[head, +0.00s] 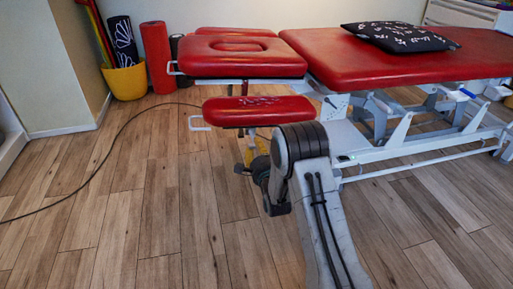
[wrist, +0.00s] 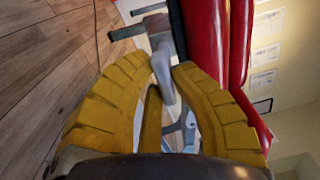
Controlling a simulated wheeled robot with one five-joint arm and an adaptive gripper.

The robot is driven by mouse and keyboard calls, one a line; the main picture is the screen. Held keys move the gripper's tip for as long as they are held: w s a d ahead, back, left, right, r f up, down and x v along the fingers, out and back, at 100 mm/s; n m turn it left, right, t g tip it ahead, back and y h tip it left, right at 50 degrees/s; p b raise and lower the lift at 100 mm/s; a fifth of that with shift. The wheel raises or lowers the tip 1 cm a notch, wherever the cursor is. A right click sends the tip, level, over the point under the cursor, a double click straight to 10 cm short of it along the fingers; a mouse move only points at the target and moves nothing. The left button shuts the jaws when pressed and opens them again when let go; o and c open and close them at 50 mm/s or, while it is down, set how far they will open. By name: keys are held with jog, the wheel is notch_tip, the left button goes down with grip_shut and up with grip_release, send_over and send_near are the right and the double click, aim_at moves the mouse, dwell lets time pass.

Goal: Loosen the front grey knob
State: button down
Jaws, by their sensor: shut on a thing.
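The wrist view shows a light grey knob or lever end (wrist: 163,78) below the edge of the red treatment table. My gripper (wrist: 166,67) has its two yellow ribbed fingers closed around this grey part, one on each side. The fingers and my wrist hide its lower portion. In the head view my gripper (head: 250,150) shows only as a bit of yellow under the low red arm-rest pad (head: 257,111), mostly behind my arm. The grey knob cannot be made out there.
The red table (head: 400,62) stands on a white frame, with a black patterned cushion (head: 400,37) on top. A yellow bucket (head: 125,82) with rolled mats stands by the wall. A dark cable (head: 110,140) crosses the floor.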

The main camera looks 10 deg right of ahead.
jog(key=shift+f, duration=0.1)
jog(key=n, duration=0.4)
jog(key=shift+d+n, duration=0.1)
jog(key=shift+n, duration=0.2)
jog(key=n, duration=0.4)
jog(key=shift+n, duration=0.3)
jog(key=n, duration=0.4)
jog(key=shift+d+r, duration=0.1)
jog(key=shift+r, duration=0.1)
jog(key=shift+r+n, duration=0.1)
jog(key=shift+n, duration=2)
jog(key=shift+r, duration=0.1)
jog(key=c, duration=1)
grip_release()
